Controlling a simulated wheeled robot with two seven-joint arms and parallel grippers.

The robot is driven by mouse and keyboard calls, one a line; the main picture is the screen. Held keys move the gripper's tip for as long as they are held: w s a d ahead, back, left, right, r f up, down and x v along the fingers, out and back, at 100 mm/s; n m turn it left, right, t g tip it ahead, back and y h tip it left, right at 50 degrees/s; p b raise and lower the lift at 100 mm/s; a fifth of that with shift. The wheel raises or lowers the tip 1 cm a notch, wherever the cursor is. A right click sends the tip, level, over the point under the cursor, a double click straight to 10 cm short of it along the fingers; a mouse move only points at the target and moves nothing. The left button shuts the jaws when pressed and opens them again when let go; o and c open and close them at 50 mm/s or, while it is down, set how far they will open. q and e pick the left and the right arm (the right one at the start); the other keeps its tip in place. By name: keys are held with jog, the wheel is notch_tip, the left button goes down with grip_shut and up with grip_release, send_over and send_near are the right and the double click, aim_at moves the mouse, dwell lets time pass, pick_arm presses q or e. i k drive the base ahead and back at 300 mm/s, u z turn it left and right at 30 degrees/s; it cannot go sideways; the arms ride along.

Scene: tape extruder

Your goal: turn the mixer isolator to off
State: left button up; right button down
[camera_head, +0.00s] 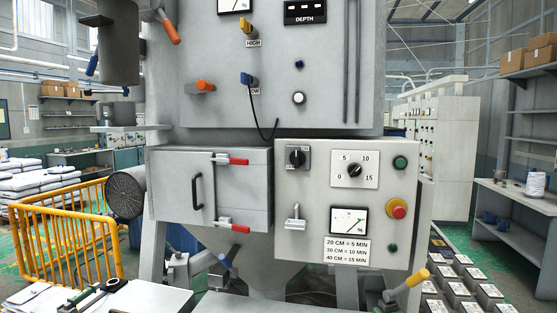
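A grey control box (285,245) is on the front of the machine. At its upper left is a small black rotary switch (297,157) on a dark plate; its markings are too small to read, so I cannot tell its position or whether it is the mixer isolator. Below it is a metal lever or hasp-like part (295,218). To the right is a dial knob (354,170) on a white plate marked 0, 5, 10 and 15. Neither of my grippers is in view.
The box also carries a red button on yellow (397,209), green buttons (400,163) and a meter (348,221). A closed cabinet door (185,190) with red latches is to its left. Yellow railing (70,235) stands farther left. A yellow-handled valve (416,278) projects at lower right.

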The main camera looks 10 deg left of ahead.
aim_at(297, 158)
jog(key=u, duration=0.6)
jog(key=i, duration=0.65)
jog(key=u, duration=0.4)
